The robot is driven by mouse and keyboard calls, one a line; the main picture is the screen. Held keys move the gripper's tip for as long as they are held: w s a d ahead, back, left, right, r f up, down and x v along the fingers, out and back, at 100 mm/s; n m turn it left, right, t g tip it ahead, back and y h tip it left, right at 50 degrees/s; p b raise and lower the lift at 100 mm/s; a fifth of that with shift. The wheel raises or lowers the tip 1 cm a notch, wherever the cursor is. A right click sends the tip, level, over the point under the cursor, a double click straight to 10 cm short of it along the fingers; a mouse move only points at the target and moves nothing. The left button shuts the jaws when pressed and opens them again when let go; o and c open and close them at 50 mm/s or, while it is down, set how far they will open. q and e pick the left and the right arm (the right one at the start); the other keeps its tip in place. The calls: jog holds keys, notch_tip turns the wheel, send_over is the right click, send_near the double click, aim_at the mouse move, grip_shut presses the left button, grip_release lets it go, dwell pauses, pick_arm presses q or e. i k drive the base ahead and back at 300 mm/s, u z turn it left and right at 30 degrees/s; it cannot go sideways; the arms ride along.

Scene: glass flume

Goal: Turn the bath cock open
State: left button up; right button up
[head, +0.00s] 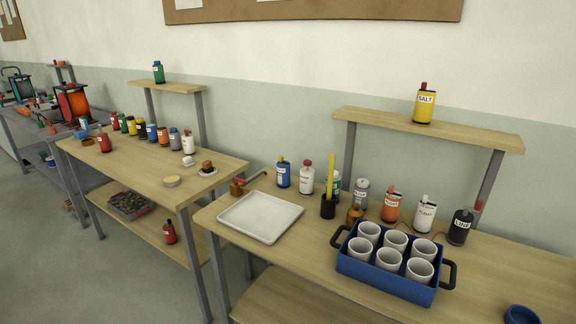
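No part labelled as the bath cock can be made out for sure. A small brown fitting (237,188) with a thin lever or spout pointing up and right stands at the back left corner of the right-hand table, behind the white tray. It may be the cock, but it is too small to tell, and I cannot tell whether it is open or closed. Neither of my grippers is in view.
The right-hand table (312,250) holds a white tray (262,217), a blue crate (385,279) of white cups, several labelled bottles and a black holder (328,207). A shelf (430,130) bears a yellow SALT bottle (424,106). The left-hand table (140,168) holds more bottles.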

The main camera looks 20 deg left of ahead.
aim_at(235, 179)
jog(key=u, duration=1.95)
jog(key=i, duration=0.75)
jog(key=u, duration=0.5)
jog(key=i, duration=0.8)
jog(key=z, duration=0.55)
